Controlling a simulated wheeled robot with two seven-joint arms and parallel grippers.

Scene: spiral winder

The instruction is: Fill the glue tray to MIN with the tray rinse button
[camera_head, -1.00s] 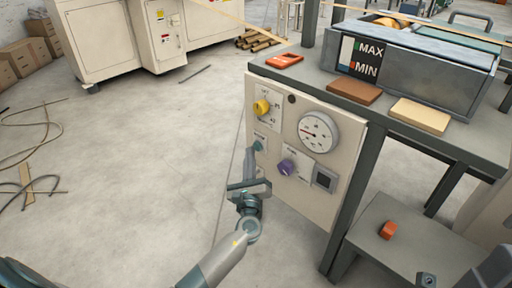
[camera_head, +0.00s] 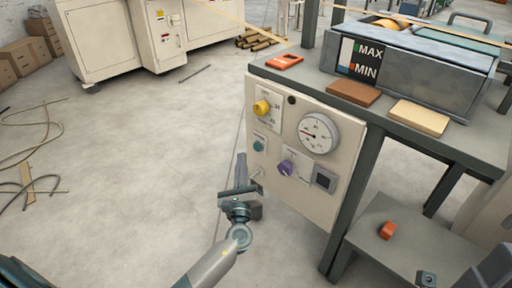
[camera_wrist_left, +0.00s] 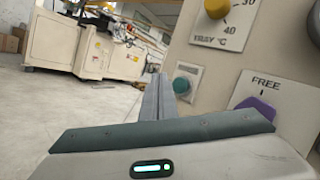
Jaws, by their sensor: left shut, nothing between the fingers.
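The grey glue tray (camera_head: 432,78) stands on the bench top, with a MAX/MIN level gauge (camera_head: 361,59) on its left end. The liquid level is too small to read surely. A round teal button (camera_head: 258,146) sits on the beige control panel (camera_head: 335,200), below the yellow knob. The button also shows in the left wrist view (camera_wrist_left: 183,86), just right of the fingers; its label is unreadable. My left gripper (camera_head: 241,158) is shut and empty, left of the button and apart from it. Its closed fingers (camera_wrist_left: 158,97) point forward in the wrist view. My right gripper does not show.
The panel also holds a yellow knob (camera_head: 261,107), a dial gauge (camera_head: 318,132), a purple knob (camera_head: 286,167) and a dark square switch (camera_head: 324,180). Brown (camera_head: 354,92) and tan (camera_head: 420,116) blocks lie on the bench edge. Open floor lies left of the panel.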

